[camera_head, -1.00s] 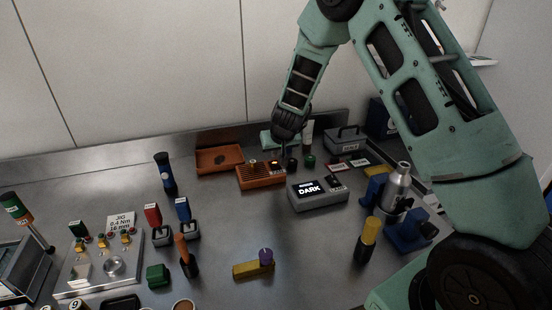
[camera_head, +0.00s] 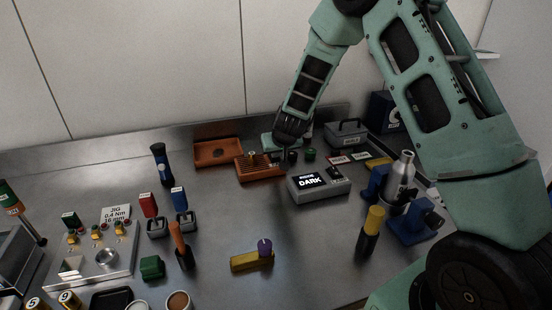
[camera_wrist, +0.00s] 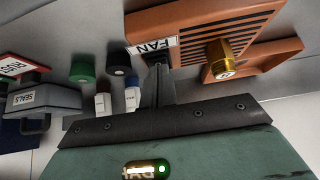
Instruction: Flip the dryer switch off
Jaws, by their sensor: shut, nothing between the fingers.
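The orange slatted box (camera_head: 250,174) with a FAN label (camera_wrist: 152,46) on its end appears to be the dryer; its slats also show in the wrist view (camera_wrist: 200,22). My gripper (camera_wrist: 158,74) is shut and empty, its fingertips right at the labelled end of the box. In the head view my gripper (camera_head: 285,150) is at the box's right end, mostly hidden by my wrist. I cannot make out the switch; the fingers cover the area beside the label. I cannot tell whether the fingertips touch the box.
An orange tray (camera_head: 215,158) lies left of the box. A grey box reading DARK (camera_head: 318,189) stands in front, right of centre. Black and green round pieces (camera_head: 309,155) and a grey SEALS case (camera_wrist: 40,98) are close by.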

